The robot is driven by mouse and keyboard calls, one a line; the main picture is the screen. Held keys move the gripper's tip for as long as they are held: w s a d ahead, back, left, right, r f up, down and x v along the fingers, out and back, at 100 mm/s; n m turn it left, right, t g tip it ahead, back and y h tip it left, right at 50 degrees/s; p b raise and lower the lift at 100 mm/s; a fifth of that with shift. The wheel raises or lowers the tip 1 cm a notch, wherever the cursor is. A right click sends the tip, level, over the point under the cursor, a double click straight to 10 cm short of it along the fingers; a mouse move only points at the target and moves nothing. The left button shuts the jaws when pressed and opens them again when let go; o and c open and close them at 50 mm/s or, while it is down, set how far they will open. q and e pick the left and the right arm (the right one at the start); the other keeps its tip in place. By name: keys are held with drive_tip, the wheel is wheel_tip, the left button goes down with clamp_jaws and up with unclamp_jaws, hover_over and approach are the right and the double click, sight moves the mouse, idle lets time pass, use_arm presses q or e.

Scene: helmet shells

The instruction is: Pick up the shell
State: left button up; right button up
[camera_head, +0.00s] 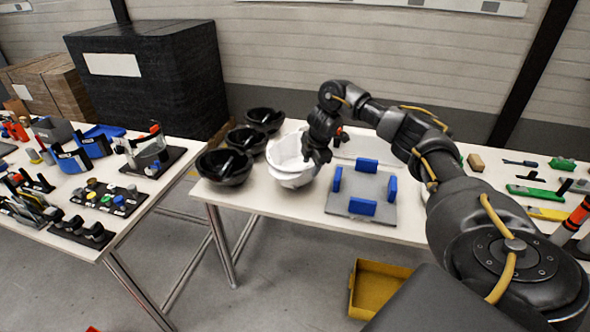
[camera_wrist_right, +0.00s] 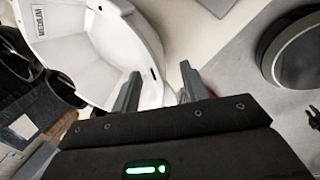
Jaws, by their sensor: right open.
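White helmet shells (camera_head: 290,172), which look stacked or nested, stand on the table near its left end. A white shell with a "MEDIUM" label fills the upper left of the right wrist view (camera_wrist_right: 95,55). My right gripper (camera_head: 316,155) is at the right rim of the white shell. In the wrist view its two fingers (camera_wrist_right: 158,92) are apart, with the shell's wall edge reaching between or just beyond them; I cannot tell if they touch it. Black shells (camera_head: 224,167) stand to the left of the white ones. My left gripper is not in view.
A grey plate with blue blocks (camera_head: 372,192) lies right of the white shells. Several tools and small parts (camera_head: 540,180) lie further right. A second table with tools (camera_head: 100,198) stands at left. A yellow bin (camera_head: 378,285) is on the floor. A black crate stack (camera_head: 150,75) stands behind.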

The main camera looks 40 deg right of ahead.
sight(307, 181)
drive_tip(key=shift+x, duration=1.1)
drive_tip(key=shift+w, duration=0.2)
drive_tip(key=shift+f+p, duration=0.2)
drive_tip(key=shift+p, duration=0.1)
drive_tip(key=p+x, duration=0.1)
drive_tip(key=x, duration=0.4)
drive_tip(key=shift+w+d+r, duration=0.1)
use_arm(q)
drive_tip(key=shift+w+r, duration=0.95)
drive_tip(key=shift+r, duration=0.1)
